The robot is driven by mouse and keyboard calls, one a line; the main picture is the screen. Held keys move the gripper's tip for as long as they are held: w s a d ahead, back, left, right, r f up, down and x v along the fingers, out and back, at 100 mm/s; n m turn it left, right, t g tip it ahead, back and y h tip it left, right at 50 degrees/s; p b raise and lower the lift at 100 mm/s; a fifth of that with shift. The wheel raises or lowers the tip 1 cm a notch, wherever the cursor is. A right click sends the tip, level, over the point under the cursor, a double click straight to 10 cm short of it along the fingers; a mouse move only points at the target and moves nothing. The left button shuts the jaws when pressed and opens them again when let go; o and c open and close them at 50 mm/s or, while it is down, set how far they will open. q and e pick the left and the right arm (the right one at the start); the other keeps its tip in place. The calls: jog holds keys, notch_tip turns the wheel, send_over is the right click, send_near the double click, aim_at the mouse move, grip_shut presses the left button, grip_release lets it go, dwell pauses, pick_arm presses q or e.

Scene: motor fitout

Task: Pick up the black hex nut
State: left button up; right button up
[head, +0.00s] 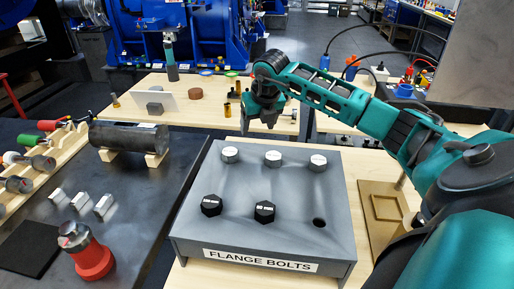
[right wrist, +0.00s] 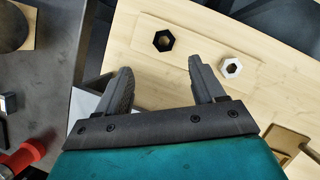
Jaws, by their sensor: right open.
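The black hex nut (right wrist: 163,41) lies flat on a pale wooden board in the right wrist view, its hole facing up. A silver hex nut (right wrist: 231,68) lies on the same board, to its right. My right gripper (right wrist: 160,72) is open and empty, with its two fingers apart. In that view the black nut appears just beyond the gap between the fingertips. In the head view the right gripper (head: 258,124) hangs pointing down behind the grey block, and I cannot make out the black nut there. My left gripper is not in view.
A grey block (head: 330,235) labelled FLANGE BOLTS holds several silver and black hex-headed bolts and has one empty hole. A dark table (head: 130,195) at left carries a cylinder (head: 130,136) on wooden supports and a red-based part (head: 90,258). A wooden tray (head: 384,208) lies right of the block.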

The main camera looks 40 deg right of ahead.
jog(key=x, duration=0.5)
jog(key=shift+d+x, duration=0.15)
jog(key=shift+x, duration=1.2)
jog(key=shift+d+x, duration=0.2)
jog(key=shift+x, duration=1.15)
jog(key=c, duration=1.2)
